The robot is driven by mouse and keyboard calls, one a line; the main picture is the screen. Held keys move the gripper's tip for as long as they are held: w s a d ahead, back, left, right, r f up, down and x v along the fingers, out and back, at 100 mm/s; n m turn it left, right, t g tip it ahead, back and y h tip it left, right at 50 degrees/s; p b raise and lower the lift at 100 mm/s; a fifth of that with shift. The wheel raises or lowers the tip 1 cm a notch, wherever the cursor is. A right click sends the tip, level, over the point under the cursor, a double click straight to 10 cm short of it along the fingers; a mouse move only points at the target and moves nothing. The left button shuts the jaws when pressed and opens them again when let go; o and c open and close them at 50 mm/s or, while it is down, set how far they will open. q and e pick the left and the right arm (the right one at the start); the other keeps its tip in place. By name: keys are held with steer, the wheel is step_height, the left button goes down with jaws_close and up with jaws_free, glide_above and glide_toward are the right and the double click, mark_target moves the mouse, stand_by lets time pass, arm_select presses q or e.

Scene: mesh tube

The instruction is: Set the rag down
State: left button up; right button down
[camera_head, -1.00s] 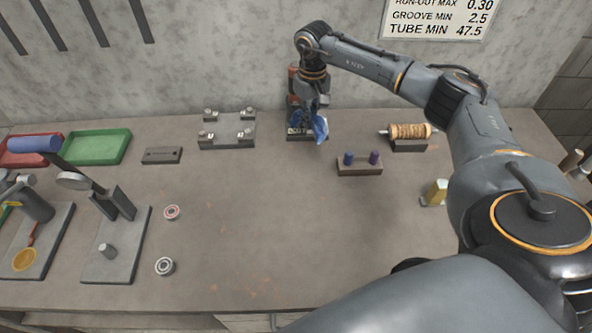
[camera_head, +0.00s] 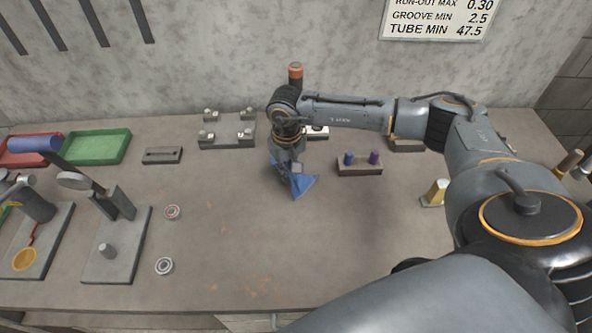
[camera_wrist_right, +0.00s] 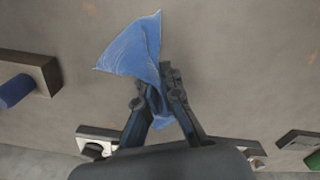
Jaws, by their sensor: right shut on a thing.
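The blue rag (camera_head: 302,186) hangs from my right gripper (camera_head: 292,176), over the middle of the bench toward the back. In the right wrist view the rag (camera_wrist_right: 137,50) spreads out beyond the fingertips, and a fold of it is pinched between the fingers of the right gripper (camera_wrist_right: 165,85). I cannot tell whether the rag's lower edge touches the bench top (camera_head: 230,225). My left gripper is not in view.
A block with blue and purple pegs (camera_head: 360,168) stands right of the rag. A grey plate with several posts (camera_head: 228,135) is behind left. Green tray (camera_head: 97,148), red tray (camera_head: 28,150) and two bearings (camera_head: 165,266) are left. The front middle bench is clear.

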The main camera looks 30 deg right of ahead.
steer(key=c, duration=1.1)
jaws_free()
